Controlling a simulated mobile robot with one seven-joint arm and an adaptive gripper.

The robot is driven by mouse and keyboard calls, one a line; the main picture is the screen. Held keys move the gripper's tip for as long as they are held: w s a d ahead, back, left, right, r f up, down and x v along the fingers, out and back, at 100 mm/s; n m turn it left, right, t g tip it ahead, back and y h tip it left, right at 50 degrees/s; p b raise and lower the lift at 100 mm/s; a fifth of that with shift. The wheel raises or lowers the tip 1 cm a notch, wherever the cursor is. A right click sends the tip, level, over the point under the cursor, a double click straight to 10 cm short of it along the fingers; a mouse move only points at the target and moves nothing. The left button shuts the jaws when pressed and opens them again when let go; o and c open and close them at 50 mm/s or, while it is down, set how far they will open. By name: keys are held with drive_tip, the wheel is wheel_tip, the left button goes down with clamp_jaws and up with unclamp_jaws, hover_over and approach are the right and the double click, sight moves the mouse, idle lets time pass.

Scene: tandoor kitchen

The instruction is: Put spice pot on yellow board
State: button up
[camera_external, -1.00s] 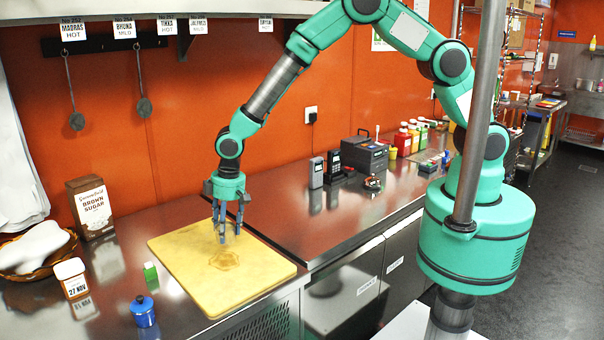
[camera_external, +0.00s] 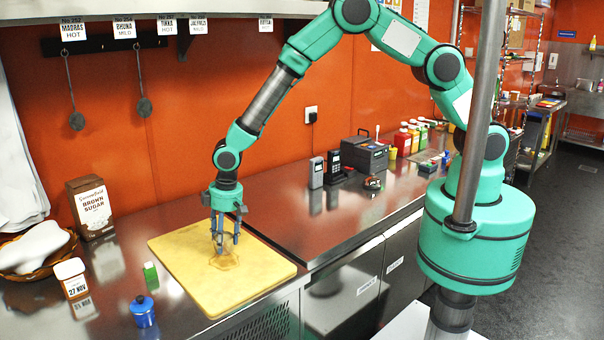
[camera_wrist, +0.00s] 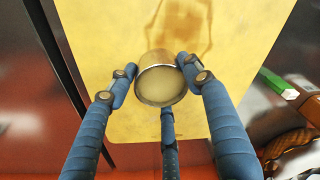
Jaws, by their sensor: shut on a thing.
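The yellow board (camera_external: 200,262) lies flat on the steel counter, with a brown stain near its middle. My gripper (camera_external: 225,248) points down, low over the board. In the wrist view the spice pot (camera_wrist: 160,80), a small round metal pot with a pale beige face, sits between the blue fingers of my gripper (camera_wrist: 157,74). The fingers are shut on it, over the board (camera_wrist: 100,30). In the external view the pot is too small and covered by the fingers to make out clearly. I cannot tell whether it touches the board.
Left of the board stand a green item (camera_external: 150,274), a blue jar (camera_external: 143,314) and a white-lidded tub (camera_external: 72,280). A brown sugar box (camera_external: 91,208) and a basket (camera_external: 38,258) are behind. The board's surface around my gripper looks clear.

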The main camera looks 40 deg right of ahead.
sight(228, 236)
drive_tip(key=o, duration=1.2)
drive_tip(key=shift+s+d+r, duration=0.2)
drive_tip(key=shift+r, duration=1.8)
drive_tip(key=shift+s+d+r, duration=0.15)
drive_tip(key=shift+s+r, duration=0.05)
drive_tip(key=shift+r, duration=1.8)
drive_tip(key=shift+s+d+r, duration=0.2)
drive_tip(key=shift+r, duration=1.8)
